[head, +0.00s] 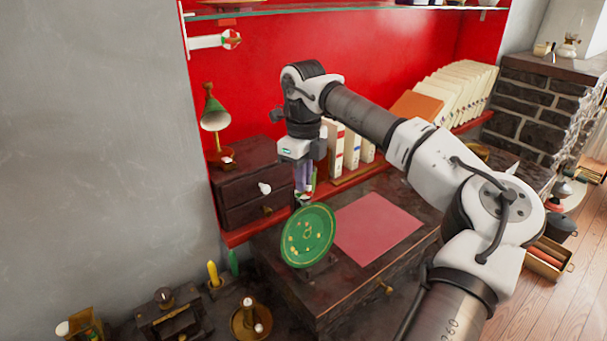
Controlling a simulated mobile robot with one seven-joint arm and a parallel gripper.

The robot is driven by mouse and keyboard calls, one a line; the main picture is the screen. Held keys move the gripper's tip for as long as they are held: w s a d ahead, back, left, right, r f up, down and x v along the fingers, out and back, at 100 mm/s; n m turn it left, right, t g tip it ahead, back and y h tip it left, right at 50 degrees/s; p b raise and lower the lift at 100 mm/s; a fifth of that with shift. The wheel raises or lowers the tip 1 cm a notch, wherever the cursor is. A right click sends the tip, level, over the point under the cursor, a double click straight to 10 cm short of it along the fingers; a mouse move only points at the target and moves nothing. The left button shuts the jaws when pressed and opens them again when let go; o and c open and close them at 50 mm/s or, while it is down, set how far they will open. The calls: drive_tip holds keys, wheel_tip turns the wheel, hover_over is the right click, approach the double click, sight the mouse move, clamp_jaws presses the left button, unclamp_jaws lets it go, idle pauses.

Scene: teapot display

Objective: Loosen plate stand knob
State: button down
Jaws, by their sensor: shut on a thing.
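A green plate (307,236) with small gold marks stands tilted on the dark desk in the head view, facing me. Its stand and the stand's knob are hidden or too small to tell apart. My gripper (305,196) points down right at the plate's top edge, coming from above. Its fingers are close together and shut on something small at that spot. I cannot see clearly what is between them, though it is where the top of the plate stand would be.
A pink mat (377,227) lies on the desk right of the plate. A dark drawer box (250,185) with a green lamp (214,115) stands behind left. Several books (350,148) stand behind. A brass candle holder (250,320) is at the front left.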

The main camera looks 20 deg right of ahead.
drive_tip(key=shift+n+p, duration=0.3)
drive_tip(key=shift+n, duration=1.6)
drive_tip(key=c, duration=1.5)
unclamp_jaws()
drive_tip(key=shift+c, duration=0.2)
drive_tip(key=shift+r, duration=0.15)
wheel_tip(320, 180, up, 14)
drive_tip(key=b, duration=0.2)
drive_tip(key=shift+f, duration=0.2)
